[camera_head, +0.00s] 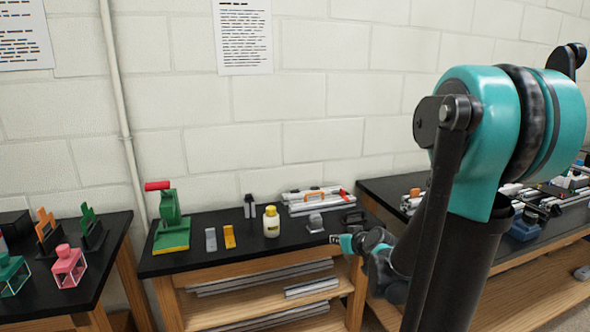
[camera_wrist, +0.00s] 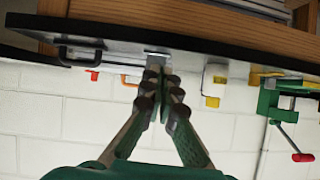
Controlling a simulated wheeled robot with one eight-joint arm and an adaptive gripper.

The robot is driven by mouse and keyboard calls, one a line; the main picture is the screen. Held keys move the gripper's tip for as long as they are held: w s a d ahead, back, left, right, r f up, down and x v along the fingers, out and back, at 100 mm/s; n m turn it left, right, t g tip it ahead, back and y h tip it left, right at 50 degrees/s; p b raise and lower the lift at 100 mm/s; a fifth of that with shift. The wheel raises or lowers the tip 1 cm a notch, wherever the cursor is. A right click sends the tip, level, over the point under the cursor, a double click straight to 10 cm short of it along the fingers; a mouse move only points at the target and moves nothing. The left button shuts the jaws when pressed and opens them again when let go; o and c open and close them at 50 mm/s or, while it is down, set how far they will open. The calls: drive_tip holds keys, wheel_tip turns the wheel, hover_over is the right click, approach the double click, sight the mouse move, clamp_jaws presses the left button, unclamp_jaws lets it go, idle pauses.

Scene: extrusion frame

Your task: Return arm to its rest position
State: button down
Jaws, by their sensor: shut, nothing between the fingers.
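My gripper (camera_head: 337,239) is at the front right of the middle table, in front of a small grey block (camera_head: 315,222). In the wrist view, which is upside down, its two fingers (camera_wrist: 156,70) meet at the tips and hold nothing. My arm is folded, with its large teal joint and dark links filling the right of the head view. The links hide part of the gap between the middle and right tables.
The middle table (camera_head: 200,264) bears a green press (camera_head: 171,225), a yellow-capped bottle (camera_head: 271,222), grey and yellow plates, and a black handle (camera_head: 353,217). Aluminium profiles (camera_head: 318,199) lie at the back. Side tables stand left and right.

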drive_tip(key=s+d+f+m+g+h, duration=0.1)
drive_tip(key=s+d+f+g, duration=0.1)
drive_tip(key=s, duration=0.5)
drive_tip(key=s+d+f+m+g+h, duration=0.1)
drive_tip(key=s+d+f+g+h, duration=0.1)
drive_tip(key=s, duration=0.5)
drive_tip(key=s+d+f+m+g+h, duration=0.1)
drive_tip(key=s+f+g, duration=0.2)
drive_tip(key=s, duration=0.4)
drive_tip(key=shift+d+f, duration=0.4)
drive_tip(key=shift+f, duration=0.45)
